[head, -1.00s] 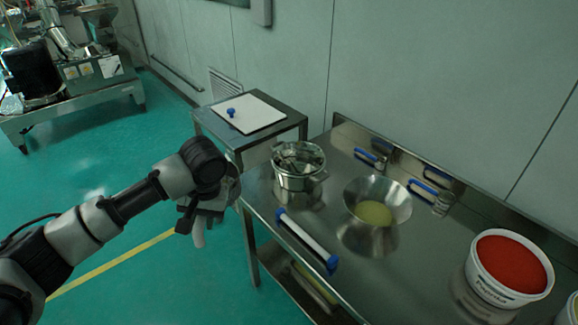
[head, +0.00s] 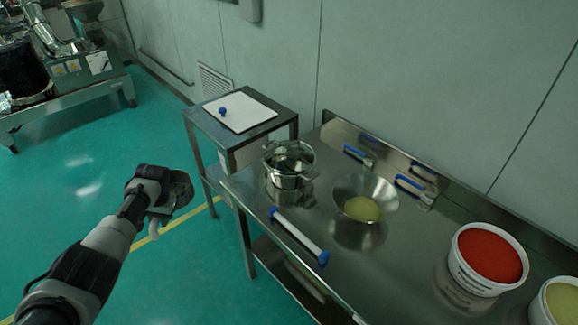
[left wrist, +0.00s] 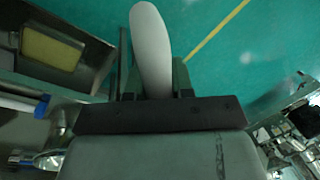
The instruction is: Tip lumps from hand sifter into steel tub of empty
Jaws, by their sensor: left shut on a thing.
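My left gripper (head: 158,208) is shut on a white rounded handle, which sticks out of the jaws in the left wrist view (left wrist: 151,45). The gripper is over the open floor, left of the steel table. A steel pot with side handles (head: 288,181), perhaps the tub, stands at the table's left end; its contents are unclear. My right gripper is not in view.
A steel bowl with yellowish contents (head: 362,210) stands mid-table. A blue-ended white roller (head: 299,236) lies along the front edge. A tub of red powder (head: 489,260) and a tub of yellowish powder (head: 563,303) stand right. A side table (head: 262,131) holds a white board.

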